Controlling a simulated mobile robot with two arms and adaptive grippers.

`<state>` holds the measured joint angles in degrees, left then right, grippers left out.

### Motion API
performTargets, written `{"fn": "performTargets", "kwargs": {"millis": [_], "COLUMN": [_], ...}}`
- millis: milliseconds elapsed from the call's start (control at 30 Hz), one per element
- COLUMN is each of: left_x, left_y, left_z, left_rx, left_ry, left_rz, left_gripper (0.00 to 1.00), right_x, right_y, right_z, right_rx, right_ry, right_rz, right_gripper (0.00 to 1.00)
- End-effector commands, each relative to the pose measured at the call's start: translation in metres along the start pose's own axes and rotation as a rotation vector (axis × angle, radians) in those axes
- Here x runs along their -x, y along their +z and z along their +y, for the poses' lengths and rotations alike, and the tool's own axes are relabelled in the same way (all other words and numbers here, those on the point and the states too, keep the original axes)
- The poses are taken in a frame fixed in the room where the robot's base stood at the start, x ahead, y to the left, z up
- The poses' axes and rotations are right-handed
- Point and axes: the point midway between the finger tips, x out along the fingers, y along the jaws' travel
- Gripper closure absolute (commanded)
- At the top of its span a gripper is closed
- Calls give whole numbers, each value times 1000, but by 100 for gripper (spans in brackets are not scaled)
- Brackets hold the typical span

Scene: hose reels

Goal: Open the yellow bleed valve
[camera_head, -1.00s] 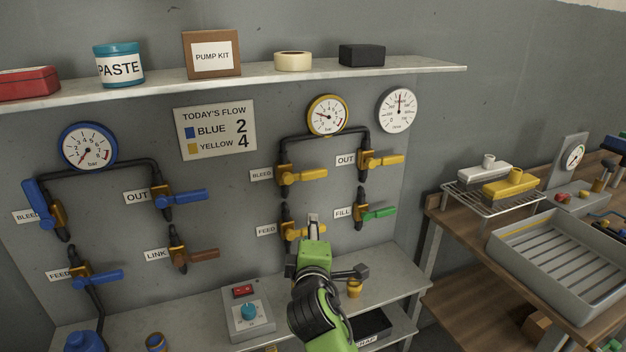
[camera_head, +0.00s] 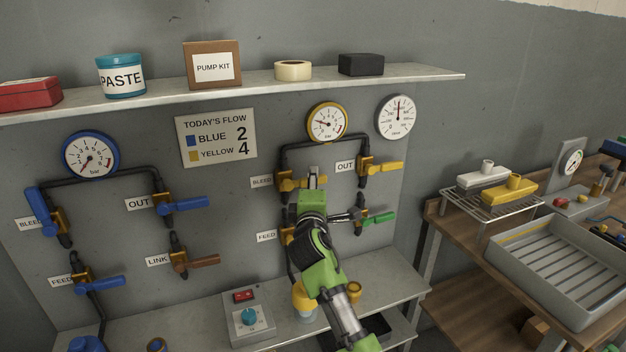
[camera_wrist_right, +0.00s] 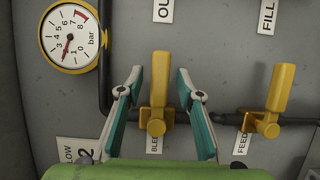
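The yellow bleed valve (camera_head: 287,181) is on the wall panel beside its BLEED label, below the yellow-rimmed gauge (camera_head: 327,122). Its yellow lever points right, across the vertical pipe, in the head view. The lever also shows upright in the turned right wrist view (camera_wrist_right: 159,80). My right gripper (camera_head: 314,173) is at this lever and hides part of it. In the right wrist view its two fingers (camera_wrist_right: 160,82) are spread, one on each side of the lever, with gaps showing. My left gripper is not in view.
The yellow feed valve (camera_wrist_right: 273,100) is close by, with its lever parallel. The yellow out valve (camera_head: 378,167) and green-levered fill valve (camera_head: 375,217) sit to the right. Blue valves (camera_head: 185,204) are on the left. A shelf (camera_head: 270,82) runs above.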

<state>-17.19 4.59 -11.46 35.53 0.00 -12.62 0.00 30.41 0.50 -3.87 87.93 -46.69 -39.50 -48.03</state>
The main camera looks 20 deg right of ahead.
Motion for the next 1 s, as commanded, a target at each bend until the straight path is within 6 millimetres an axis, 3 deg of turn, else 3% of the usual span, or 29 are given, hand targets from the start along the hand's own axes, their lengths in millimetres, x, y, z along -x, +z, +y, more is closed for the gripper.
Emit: {"fn": "performTargets", "kwargs": {"millis": [200, 500, 633, 1000], "left_x": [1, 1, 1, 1], "left_y": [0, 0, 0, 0], "left_z": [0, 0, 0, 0], "left_rx": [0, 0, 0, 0], "left_ry": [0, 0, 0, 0], "left_rz": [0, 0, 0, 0], "left_gripper": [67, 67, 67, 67], "right_x": [-14, -15, -15, -15], "right_y": [0, 0, 0, 0], "right_z": [0, 0, 0, 1], "right_rx": [0, -1, 0, 26], "right_ry": [0, 0, 0, 10], "right_rz": [1, 1, 1, 1], "right_gripper": [67, 67, 100, 100]}}
